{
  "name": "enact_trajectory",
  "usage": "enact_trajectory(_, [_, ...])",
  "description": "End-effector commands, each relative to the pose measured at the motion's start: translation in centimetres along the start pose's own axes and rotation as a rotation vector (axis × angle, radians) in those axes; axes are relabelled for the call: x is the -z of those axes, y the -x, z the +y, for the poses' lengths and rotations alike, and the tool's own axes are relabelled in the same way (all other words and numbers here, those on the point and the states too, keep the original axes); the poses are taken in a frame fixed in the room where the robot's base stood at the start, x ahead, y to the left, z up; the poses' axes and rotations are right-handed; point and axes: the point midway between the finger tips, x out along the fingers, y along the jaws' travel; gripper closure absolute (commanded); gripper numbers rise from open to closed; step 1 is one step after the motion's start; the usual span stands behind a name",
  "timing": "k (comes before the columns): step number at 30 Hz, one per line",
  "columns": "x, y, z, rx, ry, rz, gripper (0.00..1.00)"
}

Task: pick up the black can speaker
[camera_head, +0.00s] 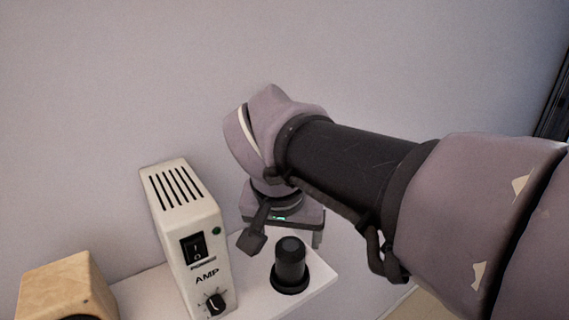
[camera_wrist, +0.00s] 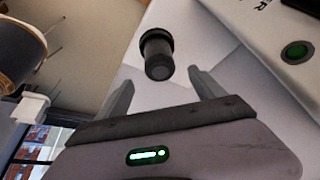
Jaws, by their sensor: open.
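The black can speaker (camera_head: 290,268) stands upright on the white shelf near its right end, with a wider ring at its base. My gripper (camera_head: 290,228) is above and behind it in the head view, partly hidden by my wrist. In the wrist view the speaker (camera_wrist: 157,52) shows just beyond my open, empty fingers (camera_wrist: 160,80), roughly centred between the two fingertips. The fingers appear apart from the speaker.
A white amp (camera_head: 185,235) stands left of the speaker, with a wooden box (camera_head: 62,283) farther left. The white shelf (camera_head: 258,303) ends just right of the speaker. A wall (camera_head: 120,80) rises behind.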

Motion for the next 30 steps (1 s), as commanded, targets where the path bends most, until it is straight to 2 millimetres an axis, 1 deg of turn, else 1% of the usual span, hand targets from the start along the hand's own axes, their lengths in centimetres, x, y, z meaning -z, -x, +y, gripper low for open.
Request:
enact_trajectory(1, [-0.5, -2.7, 0.1, -0.003, -0.001, -0.003, 0.22])
enact_trajectory(3, [-0.5, -4.2, 0.1, -0.002, -0.001, -0.003, 0.22])
enact_trajectory(6, [-0.4, -5.4, 0.0, -0.001, 0.000, -0.002, 0.22])
enact_trajectory(8, [-0.3, -5.6, 0.1, -0.001, 0.000, -0.002, 0.22])
enact_trajectory(11, [-0.4, -6.6, 0.1, -0.001, 0.000, -0.001, 0.22])
enact_trajectory(16, [-0.9, -10.2, 0.2, -0.001, 0.000, -0.003, 0.22])
enact_trajectory(18, [-0.8, -10.9, 0.2, 0.000, 0.000, -0.003, 0.22])
enact_trajectory(23, [-0.6, -10.6, 0.2, 0.001, 0.000, -0.002, 0.22])
enact_trajectory(24, [-0.6, -10.5, 0.2, 0.001, 0.000, -0.002, 0.26])
enact_trajectory(26, [-0.6, -10.5, 0.2, 0.001, 0.000, -0.002, 0.38])
enact_trajectory(30, [-0.6, -10.5, 0.2, 0.001, 0.000, -0.002, 0.65])
